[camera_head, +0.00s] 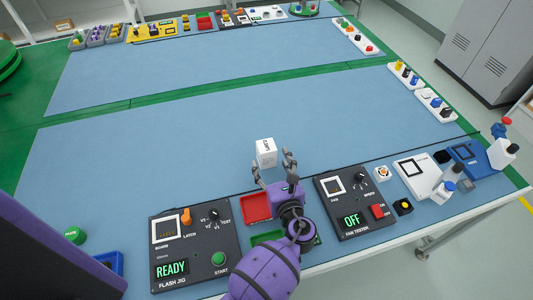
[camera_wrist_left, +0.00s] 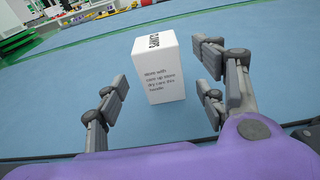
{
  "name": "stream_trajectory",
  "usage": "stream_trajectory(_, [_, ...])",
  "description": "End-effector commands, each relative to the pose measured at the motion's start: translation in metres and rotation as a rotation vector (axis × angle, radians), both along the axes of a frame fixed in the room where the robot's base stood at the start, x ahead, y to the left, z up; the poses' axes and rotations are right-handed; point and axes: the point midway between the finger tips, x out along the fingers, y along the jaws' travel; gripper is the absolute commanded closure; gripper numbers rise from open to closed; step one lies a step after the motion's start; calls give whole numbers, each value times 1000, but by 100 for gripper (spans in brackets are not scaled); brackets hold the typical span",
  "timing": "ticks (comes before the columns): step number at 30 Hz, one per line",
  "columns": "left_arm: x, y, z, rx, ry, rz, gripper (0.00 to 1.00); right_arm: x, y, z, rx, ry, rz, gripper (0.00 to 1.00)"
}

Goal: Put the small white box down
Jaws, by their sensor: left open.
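The small white box (camera_head: 266,152) stands upright on the blue mat near the middle of the table, with dark print on its sides. In the left wrist view, the white box (camera_wrist_left: 162,72) is between and beyond the two fingers, with gaps on both sides. My left gripper (camera_head: 272,163) is open just on the near side of the box, and its fingers look apart from it. The open fingers also frame the box in the left wrist view (camera_wrist_left: 163,88). My right gripper is not in view.
A red tray (camera_head: 256,207) and a partly hidden green tray (camera_head: 265,238) lie near my left wrist. The flash jig (camera_head: 193,245) stands left of them, the fan tester (camera_head: 350,203) right. The blue mat (camera_head: 170,150) is clear left of and behind the box.

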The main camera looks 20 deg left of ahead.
Motion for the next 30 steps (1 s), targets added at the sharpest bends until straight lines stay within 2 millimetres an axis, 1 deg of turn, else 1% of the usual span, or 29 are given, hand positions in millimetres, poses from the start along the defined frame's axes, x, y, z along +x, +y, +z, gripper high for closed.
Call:
stream_trajectory(3, [18,11,0,4,-4,-1,36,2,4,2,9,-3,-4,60])
stream_trajectory(6, [32,21,-2,4,-4,0,36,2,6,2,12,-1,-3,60])
stream_trajectory(9, [41,27,-5,2,-3,-1,36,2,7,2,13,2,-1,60])
stream_trajectory(12, [45,30,-6,1,-2,-1,36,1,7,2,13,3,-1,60])
stream_trajectory(18, [45,30,-7,0,-1,-1,36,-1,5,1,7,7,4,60])
stream_trajectory(19, [45,30,-7,0,-1,-1,37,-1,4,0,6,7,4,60])
stream_trajectory(30, [45,30,-7,1,-2,-1,86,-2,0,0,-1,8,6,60])
